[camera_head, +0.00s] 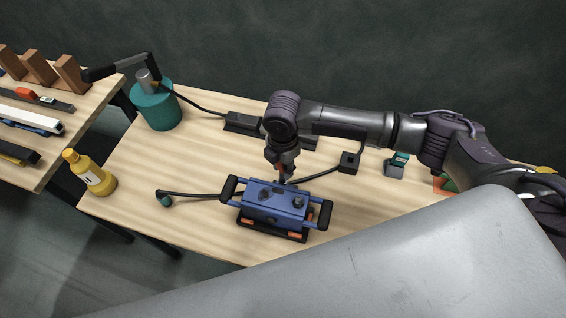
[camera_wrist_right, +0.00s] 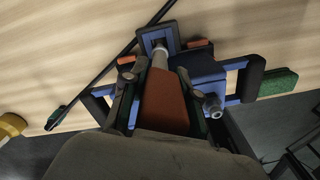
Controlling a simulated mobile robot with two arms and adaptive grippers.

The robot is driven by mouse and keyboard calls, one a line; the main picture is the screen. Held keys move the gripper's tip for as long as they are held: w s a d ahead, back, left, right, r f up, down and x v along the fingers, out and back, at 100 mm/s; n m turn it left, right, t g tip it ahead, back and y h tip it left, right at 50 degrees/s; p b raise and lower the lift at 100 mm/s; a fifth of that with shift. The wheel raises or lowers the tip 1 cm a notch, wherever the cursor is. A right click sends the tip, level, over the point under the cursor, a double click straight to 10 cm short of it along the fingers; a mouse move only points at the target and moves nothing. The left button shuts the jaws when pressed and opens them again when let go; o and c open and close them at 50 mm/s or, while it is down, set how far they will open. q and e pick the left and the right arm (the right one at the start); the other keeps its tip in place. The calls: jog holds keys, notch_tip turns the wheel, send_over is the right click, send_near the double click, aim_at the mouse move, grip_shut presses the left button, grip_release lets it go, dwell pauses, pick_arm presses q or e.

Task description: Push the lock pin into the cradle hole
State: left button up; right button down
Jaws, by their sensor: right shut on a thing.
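The blue box (camera_head: 274,203) with black side handles stands on a dark cradle (camera_head: 272,233) with orange corner pieces, near the table's front edge. My right gripper (camera_head: 282,178) is above its far side, pointing down. In the right wrist view my right gripper (camera_wrist_right: 160,98) is shut on the lock pin, which has an orange-brown grip (camera_wrist_right: 165,103) and a grey shaft (camera_wrist_right: 159,59). The shaft's end is at the blue square bracket (camera_wrist_right: 147,39) with a dark opening. I cannot tell how deep it sits. My left gripper is not in view.
A teal cylinder (camera_head: 158,108) with a black lever stands back left. A yellow bottle (camera_head: 92,175) is at the left edge. A black cable with a teal end (camera_head: 165,201) lies left of the box. A small black block (camera_head: 349,162) lies to the right.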

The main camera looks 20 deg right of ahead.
jog(key=shift+r+p, duration=0.15)
jog(key=shift+p, duration=0.4)
dwell(0.6)
jog(key=shift+f+b, duration=1.35)
jog(key=shift+f, duration=1.4)
dwell(0.6)
jog(key=c, duration=0.8)
grip_release()
jog(key=shift+o, duration=1.4)
